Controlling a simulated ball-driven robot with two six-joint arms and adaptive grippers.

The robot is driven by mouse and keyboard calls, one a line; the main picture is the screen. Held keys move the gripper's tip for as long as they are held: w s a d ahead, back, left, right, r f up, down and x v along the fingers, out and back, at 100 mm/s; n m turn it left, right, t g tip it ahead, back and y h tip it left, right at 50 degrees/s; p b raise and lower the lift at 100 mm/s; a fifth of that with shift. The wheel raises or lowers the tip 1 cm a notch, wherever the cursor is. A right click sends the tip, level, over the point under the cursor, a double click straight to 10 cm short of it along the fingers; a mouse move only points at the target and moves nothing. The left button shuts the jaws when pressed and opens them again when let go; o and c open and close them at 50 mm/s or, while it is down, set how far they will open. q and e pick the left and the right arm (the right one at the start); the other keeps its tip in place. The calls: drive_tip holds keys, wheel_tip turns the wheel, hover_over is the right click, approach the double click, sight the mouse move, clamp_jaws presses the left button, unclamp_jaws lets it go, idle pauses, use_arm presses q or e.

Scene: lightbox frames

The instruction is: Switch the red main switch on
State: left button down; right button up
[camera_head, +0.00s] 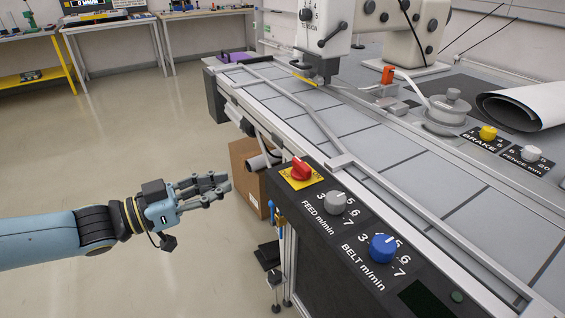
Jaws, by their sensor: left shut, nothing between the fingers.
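The red main switch (301,169) is a rotary knob on a yellow plate (302,181), at the far left end of the black control panel. Which position it points to is too small to read. My left gripper (226,186) is shut and empty. It appears left of the switch with a gap between them, over the floor and box side, not touching the panel. My right gripper is not in view.
A grey feed knob (336,202) and a blue belt knob (383,247) sit on the panel beside the switch. A conveyor table (370,150) with metal rails lies behind. A cardboard box (246,172) stands below. Open floor lies left.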

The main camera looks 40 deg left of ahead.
sight(293, 161)
use_arm(q)
drive_tip(key=p+x, duration=0.1)
drive_tip(key=x, duration=1.2)
drive_tip(key=shift+r, duration=0.15)
drive_tip(key=shift+w+d, duration=0.15)
drive_tip(key=shift+w, duration=0.15)
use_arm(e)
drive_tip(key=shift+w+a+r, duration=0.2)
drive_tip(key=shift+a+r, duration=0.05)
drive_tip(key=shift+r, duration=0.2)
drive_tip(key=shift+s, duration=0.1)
